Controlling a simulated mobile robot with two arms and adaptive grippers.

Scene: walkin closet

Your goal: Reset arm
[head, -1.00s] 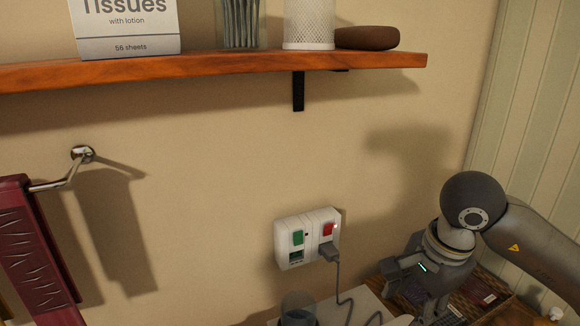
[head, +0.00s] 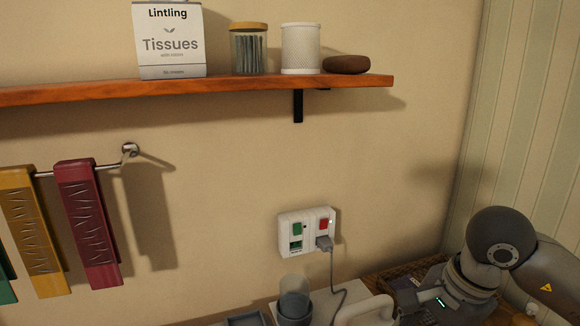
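My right arm comes in from the right edge in the head view, low over the wooden counter. Its gripper (head: 418,302) is at the bottom right, beside a white rounded handle-like object (head: 366,311). The fingertips are small and partly cut off, so I cannot tell whether they are open or shut. My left arm and gripper are not in view.
A wall outlet (head: 307,232) with green and red switches holds a plug and cord. A cup (head: 294,298) stands below it. A wooden shelf (head: 200,91) bears a tissue box (head: 170,42), jars and a brown object. Towels (head: 88,225) hang on a rail at left.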

